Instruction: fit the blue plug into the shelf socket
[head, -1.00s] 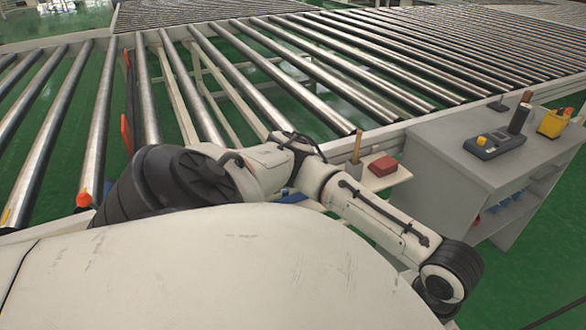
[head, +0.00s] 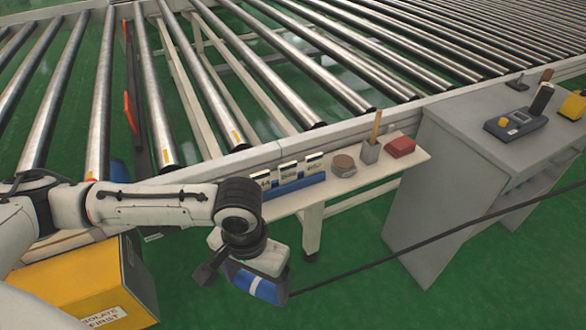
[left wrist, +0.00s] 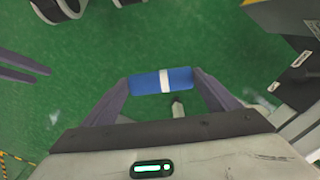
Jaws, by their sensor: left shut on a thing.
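The blue plug (head: 257,285) has a white band and hangs above the green floor at bottom centre of the head view. My left gripper (head: 250,272) is shut on it. In the left wrist view the plug (left wrist: 161,80) lies crosswise between the two finger tips. A black cable runs from near the plug to the right in the head view. Two parallel purple-grey prongs at the left edge of the left wrist view look like the spread fingers of my right gripper (left wrist: 30,68). I cannot make out the shelf socket.
A grey cabinet (head: 455,175) with open shelves stands at right. A narrow white shelf (head: 345,190) by the roller conveyor (head: 280,60) holds a blue card rack, a round object, a cup and a red block. A yellow box (head: 75,285) stands at lower left. Green floor lies between.

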